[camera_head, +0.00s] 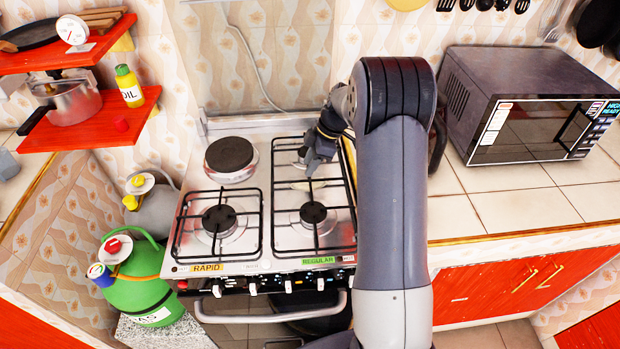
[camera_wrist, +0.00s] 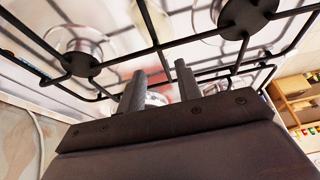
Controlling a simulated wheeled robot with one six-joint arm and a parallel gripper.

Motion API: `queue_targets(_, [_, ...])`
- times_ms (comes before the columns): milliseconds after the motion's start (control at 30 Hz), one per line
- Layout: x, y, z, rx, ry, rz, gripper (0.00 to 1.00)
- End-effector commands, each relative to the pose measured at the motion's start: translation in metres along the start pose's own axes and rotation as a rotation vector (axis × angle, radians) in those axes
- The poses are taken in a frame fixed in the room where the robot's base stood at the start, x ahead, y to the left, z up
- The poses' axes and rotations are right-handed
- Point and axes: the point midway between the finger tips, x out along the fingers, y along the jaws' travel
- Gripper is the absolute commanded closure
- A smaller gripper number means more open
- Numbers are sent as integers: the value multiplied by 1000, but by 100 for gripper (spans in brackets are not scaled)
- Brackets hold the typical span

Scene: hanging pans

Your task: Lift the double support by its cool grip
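The double support is the long black wire grate (camera_head: 271,215) on the right half of the steel stove, spanning the front and rear burners. It lies flat on the stove top. My gripper (camera_head: 310,170) is over its rear part, pointing down. In the wrist view, the two fingers (camera_wrist: 160,72) are apart with a gap between them. A dark bar of the grate (camera_wrist: 151,30) runs toward that gap; I cannot tell whether it lies between the fingers or beyond them. My arm hides part of the grate's right side. No separate cool grip can be made out.
A smaller grate (camera_head: 183,215) covers the front left burner, and a round hot plate (camera_head: 230,155) sits behind it. A microwave (camera_head: 530,105) stands on the tiled counter at right. A green gas bottle (camera_head: 140,285) stands left of the stove, below red shelves (camera_head: 90,125).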

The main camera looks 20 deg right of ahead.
Motion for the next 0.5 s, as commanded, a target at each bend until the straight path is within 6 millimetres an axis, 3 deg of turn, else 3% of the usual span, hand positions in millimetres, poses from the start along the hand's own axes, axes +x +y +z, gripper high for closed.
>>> queue_targets(500, [58,-1,-1,1,0,-1,67])
